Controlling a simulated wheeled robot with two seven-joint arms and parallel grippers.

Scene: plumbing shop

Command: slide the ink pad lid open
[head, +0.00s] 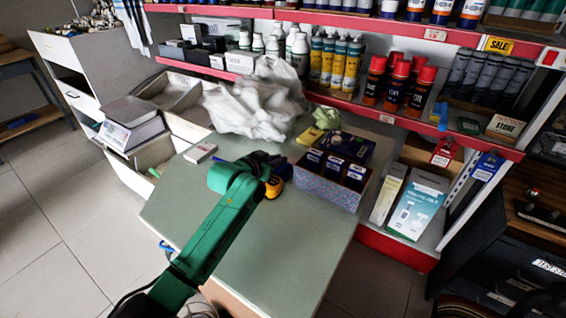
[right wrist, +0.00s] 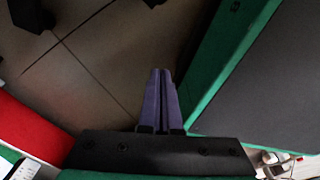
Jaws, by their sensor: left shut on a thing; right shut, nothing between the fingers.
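My left gripper (head: 275,166) is low over the green-grey worktop (head: 265,250), left of the speckled box. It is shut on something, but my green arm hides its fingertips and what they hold. I cannot make out the ink pad or its lid clearly. A yellow and black object (head: 273,187) sits right beside my left gripper. My right gripper shows in the right wrist view (right wrist: 159,98), its purple fingers shut together and empty, away from the worktop's objects and with floor tiles behind them.
A speckled box (head: 325,191) with dark blocks in its compartments stands right of my left gripper. Behind it lie a dark blue box (head: 352,147) and crumpled white cloth (head: 250,112). A small white box (head: 200,152) lies at left. The worktop's front is clear; red-edged shelves rise behind.

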